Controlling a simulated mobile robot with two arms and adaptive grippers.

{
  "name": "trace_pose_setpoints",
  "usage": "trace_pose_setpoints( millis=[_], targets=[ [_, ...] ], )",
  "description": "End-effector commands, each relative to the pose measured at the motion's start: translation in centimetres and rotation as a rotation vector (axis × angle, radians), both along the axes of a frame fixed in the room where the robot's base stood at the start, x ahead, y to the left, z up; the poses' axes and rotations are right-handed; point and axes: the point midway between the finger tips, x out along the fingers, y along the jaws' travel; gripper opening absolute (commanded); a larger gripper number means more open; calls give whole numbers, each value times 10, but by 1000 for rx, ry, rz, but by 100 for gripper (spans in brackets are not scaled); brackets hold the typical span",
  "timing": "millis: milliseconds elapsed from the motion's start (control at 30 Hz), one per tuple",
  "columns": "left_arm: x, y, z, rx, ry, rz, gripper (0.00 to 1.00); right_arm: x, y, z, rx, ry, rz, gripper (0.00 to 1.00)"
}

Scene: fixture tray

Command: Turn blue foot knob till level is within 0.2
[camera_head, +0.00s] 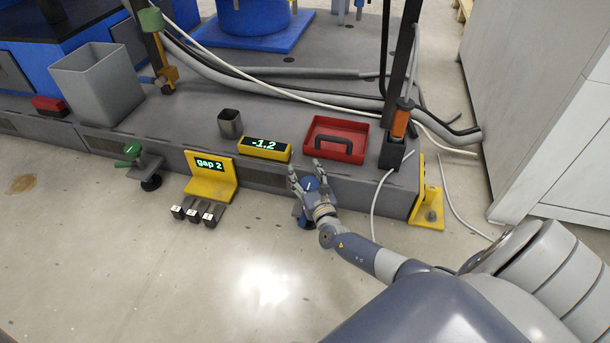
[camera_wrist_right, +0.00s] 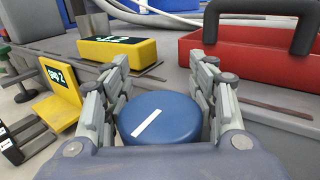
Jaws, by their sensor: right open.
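The blue foot knob (camera_head: 311,184) sits at the front edge of the grey platform, with its foot on the floor. In the right wrist view the blue knob (camera_wrist_right: 160,118) is round, with a white stripe slanting up to the right. My right gripper (camera_head: 307,177) is open, with one finger on each side of the knob; I cannot tell whether the fingers touch it. The fingers also show in the right wrist view (camera_wrist_right: 163,90). The yellow level display (camera_head: 265,149) stands on the platform behind and reads -1.2. My left gripper is not in view.
A red tray (camera_head: 336,139) with a dark handle lies behind the knob. A yellow stand (camera_head: 222,178) reading "gap 2" is to the left, with several small dark blocks before it. A green knob (camera_head: 132,149) is further left. A white cable (camera_head: 376,200) hangs right of my gripper.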

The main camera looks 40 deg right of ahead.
Motion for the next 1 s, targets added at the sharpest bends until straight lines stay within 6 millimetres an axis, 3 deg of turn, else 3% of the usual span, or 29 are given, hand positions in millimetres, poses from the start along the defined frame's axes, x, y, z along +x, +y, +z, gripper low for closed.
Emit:
trace_pose_setpoints(
  millis=[167,300,1000],
  targets=[
    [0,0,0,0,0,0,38,0,0,0,0,0,0,51],
    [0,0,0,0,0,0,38,0,0,0,0,0,0,20],
    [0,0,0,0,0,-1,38,-2,2,-2,2,3,1,10]
  ],
)
